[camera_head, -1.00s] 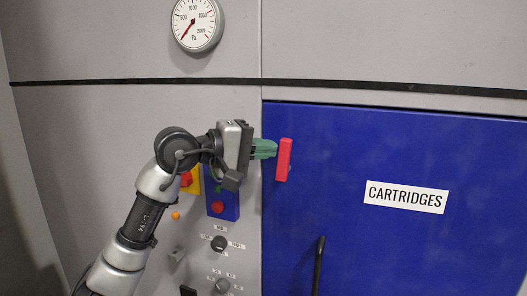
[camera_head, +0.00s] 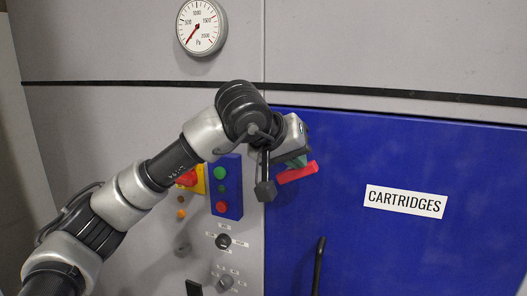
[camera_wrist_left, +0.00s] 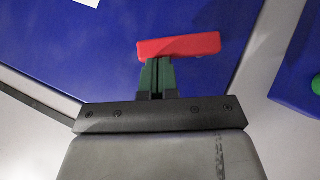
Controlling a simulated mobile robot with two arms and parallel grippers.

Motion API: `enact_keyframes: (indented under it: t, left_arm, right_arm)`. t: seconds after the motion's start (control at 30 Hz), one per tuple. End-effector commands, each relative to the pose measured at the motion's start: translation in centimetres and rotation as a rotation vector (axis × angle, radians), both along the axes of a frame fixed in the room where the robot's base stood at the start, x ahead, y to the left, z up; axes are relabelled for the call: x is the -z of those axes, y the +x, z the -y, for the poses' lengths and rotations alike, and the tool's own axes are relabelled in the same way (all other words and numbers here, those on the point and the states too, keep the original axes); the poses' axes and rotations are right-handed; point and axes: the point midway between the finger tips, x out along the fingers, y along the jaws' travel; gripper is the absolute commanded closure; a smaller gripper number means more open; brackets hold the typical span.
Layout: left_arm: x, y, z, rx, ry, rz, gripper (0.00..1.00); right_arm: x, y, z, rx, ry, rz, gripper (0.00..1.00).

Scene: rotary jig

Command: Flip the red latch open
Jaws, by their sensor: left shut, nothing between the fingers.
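The red latch (camera_head: 298,173) is a bar on the blue door near its upper left edge. In the head view it lies close to level, its right end slightly higher. My left gripper (camera_head: 299,160) is shut, its green fingers at the latch's upper side and partly hidden by the wrist. In the left wrist view the shut green fingers (camera_wrist_left: 157,70) meet the long side of the red latch (camera_wrist_left: 180,46), left of its middle. They appear to touch it, with nothing between them. My right gripper is not in view.
The blue door (camera_head: 420,150) carries a CARTRIDGES label (camera_head: 405,201) and a black handle (camera_head: 319,266). Left of it are a blue button box (camera_head: 226,187), a red knob on yellow (camera_head: 190,179) and dials (camera_head: 223,241). A gauge (camera_head: 201,27) is above.

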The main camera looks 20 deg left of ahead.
Motion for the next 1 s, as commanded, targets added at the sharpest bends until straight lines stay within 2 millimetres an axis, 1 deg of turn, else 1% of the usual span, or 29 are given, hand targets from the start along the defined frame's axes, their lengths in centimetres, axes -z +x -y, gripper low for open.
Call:
enact_keyframes:
  t: [0.2, 0.47, 0.6, 1.0]
  left_arm:
    - [0.7, 0.0, 1.1, 0.001, 0.196, 0.008, 1.00]
    - [1.6, -0.1, 1.9, 0.001, 0.380, 0.014, 1.00]
    - [2.0, 0.0, 2.1, 0.000, 0.386, 0.013, 1.00]
    - [2.3, -0.1, 2.4, 0.001, 0.382, 0.012, 1.00]
  right_arm:
    - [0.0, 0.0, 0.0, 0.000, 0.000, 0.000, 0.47]
    - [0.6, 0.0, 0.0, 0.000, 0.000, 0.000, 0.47]
    - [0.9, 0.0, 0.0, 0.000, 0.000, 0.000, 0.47]
    - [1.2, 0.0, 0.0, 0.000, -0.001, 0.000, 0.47]
